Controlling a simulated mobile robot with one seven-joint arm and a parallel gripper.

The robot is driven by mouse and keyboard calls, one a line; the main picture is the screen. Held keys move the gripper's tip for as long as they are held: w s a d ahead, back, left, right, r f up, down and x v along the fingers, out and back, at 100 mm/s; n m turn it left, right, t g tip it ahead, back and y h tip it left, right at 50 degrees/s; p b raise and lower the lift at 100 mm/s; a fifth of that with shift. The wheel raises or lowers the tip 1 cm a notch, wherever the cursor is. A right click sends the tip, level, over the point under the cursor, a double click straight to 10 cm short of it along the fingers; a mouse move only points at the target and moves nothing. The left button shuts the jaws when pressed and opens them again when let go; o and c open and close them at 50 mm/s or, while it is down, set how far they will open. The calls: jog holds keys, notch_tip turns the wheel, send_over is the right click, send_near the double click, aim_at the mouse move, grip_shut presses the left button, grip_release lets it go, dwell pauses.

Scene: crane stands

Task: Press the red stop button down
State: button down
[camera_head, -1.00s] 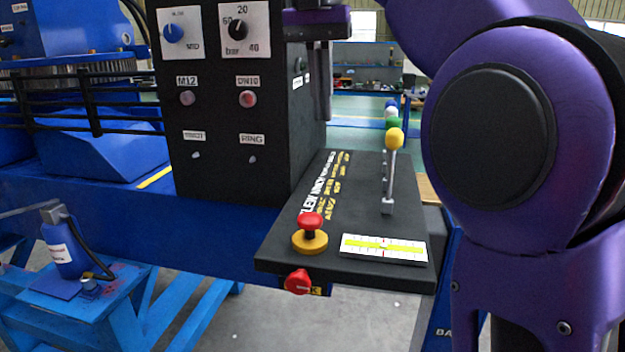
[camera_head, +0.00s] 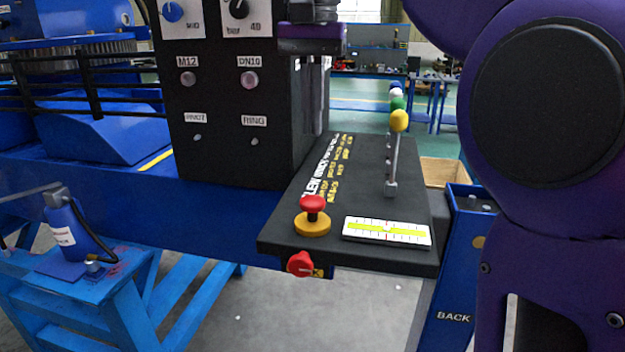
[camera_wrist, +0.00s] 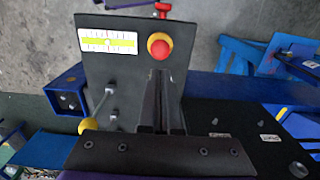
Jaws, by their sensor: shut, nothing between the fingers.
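The red stop button (camera_head: 312,203) is a mushroom cap on a yellow collar (camera_head: 312,226), near the front left corner of the black control panel (camera_head: 370,170). The cap stands up clear of its collar. In the wrist view the red stop button (camera_wrist: 159,46) lies just beyond the fingertips. My gripper (camera_head: 312,125) points down above the rear left of the panel, behind and higher than the button, and is not touching it. In the wrist view my gripper (camera_wrist: 158,80) is shut and empty.
A red rotary knob (camera_head: 300,263) sits on the panel's front edge below the button. A yellow-topped lever (camera_head: 398,121) and a white gauge plate (camera_head: 387,232) are to the right. A tall black cabinet (camera_head: 235,120) stands left of the gripper. Space above the button is clear.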

aim_at(312, 198)
notch_tip(312, 198, down, 10)
jog(key=b, duration=0.3)
jog(key=shift+f, duration=0.1)
jog(key=shift+f, duration=1.1)
notch_tip(312, 198, up, 14)
jog(key=p, duration=0.3)
jog(key=shift+r, duration=0.25)
jog(key=shift+w, duration=0.1)
